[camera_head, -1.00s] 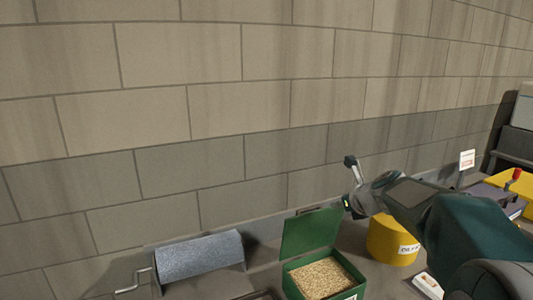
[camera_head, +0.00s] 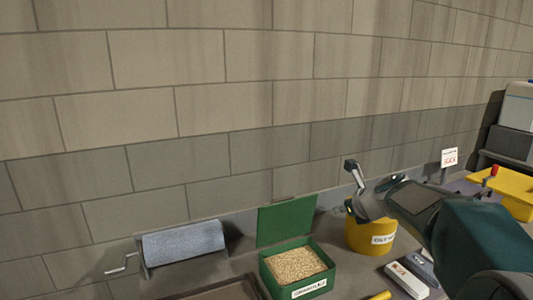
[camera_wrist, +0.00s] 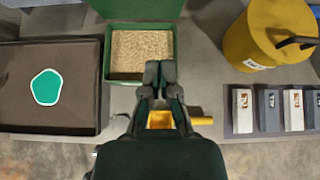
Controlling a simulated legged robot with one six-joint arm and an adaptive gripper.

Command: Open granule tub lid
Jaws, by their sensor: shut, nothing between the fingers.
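The green granule tub (camera_head: 297,272) stands on the bench with its lid (camera_head: 287,222) raised upright at the back. Tan granules (camera_head: 300,264) fill it, and a label is on its front. In the wrist view the tub (camera_wrist: 108,72) and its granules (camera_wrist: 142,50) are at the top centre. My gripper (camera_wrist: 160,70) is shut and empty, its fingertips overlapping the tub's front edge in the wrist view. I see no contact with the lid.
A yellow drum (camera_head: 372,238) stands right of the tub, with several small boxes (camera_head: 406,278) in front. A grey roll with a crank (camera_head: 183,243) is at left. A dark tray (camera_wrist: 75,115) holds a green patch (camera_wrist: 46,87). A yellow tool (camera_wrist: 200,126) lies below the tub.

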